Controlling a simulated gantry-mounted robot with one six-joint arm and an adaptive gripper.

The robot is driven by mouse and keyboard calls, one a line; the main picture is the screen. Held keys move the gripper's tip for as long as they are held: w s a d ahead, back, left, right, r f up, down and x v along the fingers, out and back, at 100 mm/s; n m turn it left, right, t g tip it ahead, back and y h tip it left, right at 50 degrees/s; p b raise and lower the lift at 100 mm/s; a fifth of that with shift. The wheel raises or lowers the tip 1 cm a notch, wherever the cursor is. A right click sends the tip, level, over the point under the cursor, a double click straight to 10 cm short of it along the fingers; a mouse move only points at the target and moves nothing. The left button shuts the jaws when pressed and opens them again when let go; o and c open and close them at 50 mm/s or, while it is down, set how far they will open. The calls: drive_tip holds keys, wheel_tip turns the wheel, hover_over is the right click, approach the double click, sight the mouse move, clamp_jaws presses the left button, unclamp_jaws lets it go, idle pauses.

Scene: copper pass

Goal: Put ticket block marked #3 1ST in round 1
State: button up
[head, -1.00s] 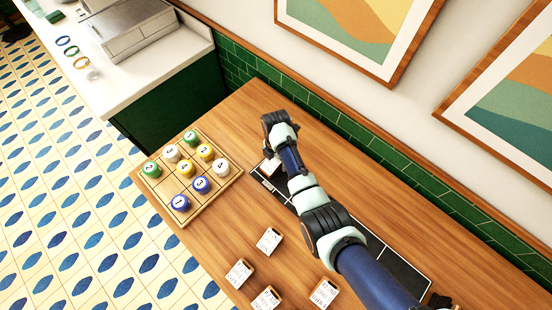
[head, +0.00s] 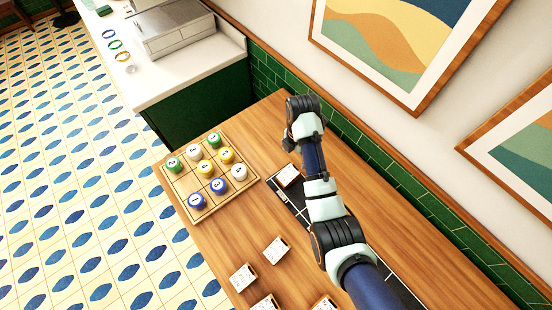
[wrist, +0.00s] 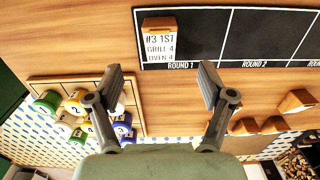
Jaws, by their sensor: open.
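The ticket block marked #3 1ST (wrist: 161,42), a wooden block with a white printed face, stands at the left of the round 1 space (wrist: 200,35) on the black strip in the wrist view. In the head view the ticket block (head: 287,175) sits at the strip's far end. My gripper (wrist: 160,88) is open and empty, its two fingers apart. The block lies beyond the fingertips, clear of them. In the head view my gripper is mostly hidden behind my arm, above and right of the block.
A wooden grid tray (head: 190,208) with several numbered coloured pieces stands left of the strip. Several other ticket blocks (head: 276,250) stand toward the front of the table. The black strip's round 2 space (wrist: 258,35) is empty. A tiled wall runs along the back.

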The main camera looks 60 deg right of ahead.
drive_tip(key=w+a+r+m+t+h, duration=0.1)
drive_tip(key=w+a+r+m+t, duration=0.25)
drive_tip(key=w+a, duration=0.5)
drive_tip(key=w+a+r+m+t+h, duration=0.25)
drive_tip(key=w+a+r, duration=0.25)
drive_tip(key=a, duration=0.7)
drive_tip(key=s+a+r+m+t+y, duration=0.1)
drive_tip(key=s+a+r+m+t, duration=0.1)
drive_tip(key=a+r, duration=0.4)
drive_tip(key=s+a+r+m+t+y, duration=0.2)
drive_tip(key=a+r+m+t, duration=0.2)
drive_tip(key=a, duration=0.9)
wheel_tip(320, 180, up, 3)
drive_tip(key=shift+s+a+f+m+t, duration=0.2)
drive_tip(key=shift+s+a+m+t, duration=0.15)
drive_tip(key=shift+m, duration=0.45)
drive_tip(key=shift+d+y, duration=0.1)
drive_tip(key=shift+y, duration=0.15)
